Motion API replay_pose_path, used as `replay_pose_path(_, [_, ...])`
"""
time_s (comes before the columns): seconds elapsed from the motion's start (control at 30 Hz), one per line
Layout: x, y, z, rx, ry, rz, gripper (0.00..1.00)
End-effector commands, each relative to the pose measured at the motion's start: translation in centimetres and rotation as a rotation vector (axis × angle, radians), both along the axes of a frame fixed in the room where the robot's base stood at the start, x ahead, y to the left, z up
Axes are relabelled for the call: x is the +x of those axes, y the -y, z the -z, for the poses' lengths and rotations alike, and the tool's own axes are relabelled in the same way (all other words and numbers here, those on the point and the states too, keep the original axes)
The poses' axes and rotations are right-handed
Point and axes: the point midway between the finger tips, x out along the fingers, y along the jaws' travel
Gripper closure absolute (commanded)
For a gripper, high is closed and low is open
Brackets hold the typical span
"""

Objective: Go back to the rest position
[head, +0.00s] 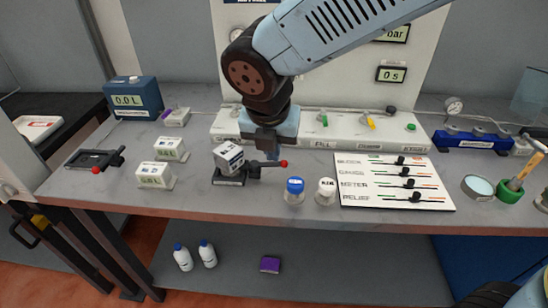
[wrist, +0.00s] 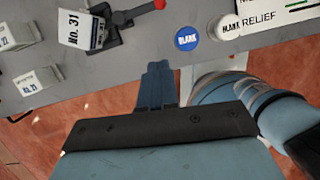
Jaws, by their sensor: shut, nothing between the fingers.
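My gripper (head: 270,153) hangs from my blue arm over the middle of the bench in the head view. In the wrist view its fingers (wrist: 157,70) are together and hold nothing. A boxy block marked No. 31 (head: 228,155) sits tilted on a dark fixture with a red-tipped lever (head: 283,163), to the left of my gripper. In the wrist view the block (wrist: 80,30) is up and left of the fingers. A blue-topped BLANK jar (head: 294,190) stands to the right, and a white-topped jar (head: 327,191) stands beside it.
The grey bench (head: 110,192) also holds a slider panel (head: 390,180), white boxes (head: 170,149), a blue display box (head: 134,97) reading 0.0 L, and an empty dark lever fixture (head: 95,159). White bottles (head: 207,254) and a purple box (head: 270,264) are on the lower shelf.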

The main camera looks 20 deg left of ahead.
Motion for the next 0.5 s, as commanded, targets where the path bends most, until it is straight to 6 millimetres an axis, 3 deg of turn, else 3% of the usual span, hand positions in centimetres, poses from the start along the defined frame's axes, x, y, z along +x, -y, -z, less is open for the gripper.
replay_pose_path(0.5, [-0.2, 0.04, -0.71, 0.001, 0.0, 0.0, 1.0])
